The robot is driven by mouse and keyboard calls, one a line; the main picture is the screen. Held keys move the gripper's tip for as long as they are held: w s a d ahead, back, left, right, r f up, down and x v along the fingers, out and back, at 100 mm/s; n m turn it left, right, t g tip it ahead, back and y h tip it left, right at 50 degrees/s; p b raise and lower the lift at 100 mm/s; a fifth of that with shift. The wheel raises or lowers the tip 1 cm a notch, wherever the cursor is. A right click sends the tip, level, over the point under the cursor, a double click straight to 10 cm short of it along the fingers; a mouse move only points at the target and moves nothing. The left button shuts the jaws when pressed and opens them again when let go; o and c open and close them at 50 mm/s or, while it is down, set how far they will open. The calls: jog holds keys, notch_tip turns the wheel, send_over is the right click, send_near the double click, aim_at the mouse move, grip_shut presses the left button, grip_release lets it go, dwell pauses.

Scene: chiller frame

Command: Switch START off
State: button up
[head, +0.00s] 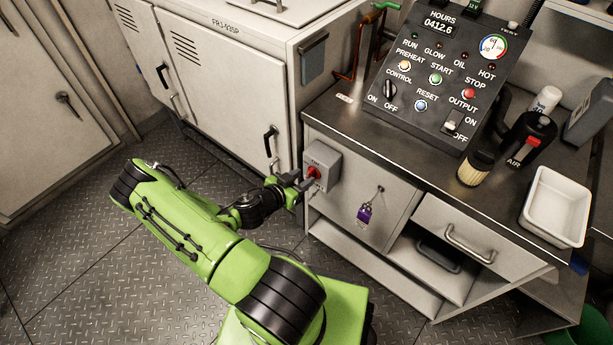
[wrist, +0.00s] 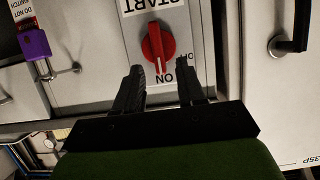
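The grey START switch box (head: 324,162) is on the cabinet front below the counter, with a red rotary knob (head: 313,172). In the wrist view the red knob (wrist: 157,46) is at upper centre, its bar nearly upright and its lower end by the ON label (wrist: 164,77). The START label (wrist: 152,5) is cut by the top edge. Another label beside the knob is partly hidden by a finger. My gripper (head: 302,183) is close in front of the box. Its fingers (wrist: 160,80) are apart, with the knob beyond the gap; I cannot tell whether they touch it.
A purple padlock (head: 364,214) with a tag hangs right of the box. The control panel (head: 440,75) stands on the counter above. A white cabinet (head: 235,75) with black handles is at left. A drawer handle (head: 468,243) sticks out at right. Open floor lies left of my arm.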

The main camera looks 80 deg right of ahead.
aim_at(308, 175)
jog(key=shift+x, duration=1.6)
jog(key=shift+c, duration=0.4)
grip_shut()
